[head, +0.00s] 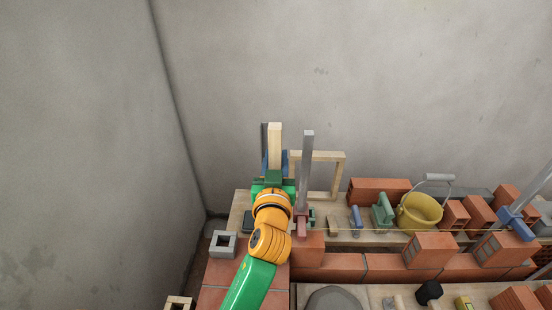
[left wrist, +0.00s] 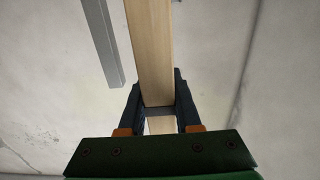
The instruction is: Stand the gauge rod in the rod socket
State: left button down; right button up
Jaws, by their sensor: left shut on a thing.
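The gauge rod (head: 275,147) is a pale wooden bar standing upright above my left gripper (head: 275,163). In the left wrist view the rod (left wrist: 151,45) runs between the two dark fingers, and the left gripper (left wrist: 160,108) is shut on it. The rod's lower end is hidden behind my arm and gripper in the head view. A grey square block with a square hole (head: 231,253) sits to the left of my arm and looks like the rod socket. My right gripper is not in view.
A grey metal post (head: 307,165) stands just right of the rod and also shows in the left wrist view (left wrist: 101,40). A wooden frame (head: 341,175), bricks (head: 380,190), trowels and a yellow bucket (head: 418,214) are to the right. Walls close the back and left.

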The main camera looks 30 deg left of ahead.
pick_arm(q)
jog(key=shift+f+b, duration=1.6)
jog(key=shift+f, duration=0.05)
jog(key=c, duration=0.5)
grip_release()
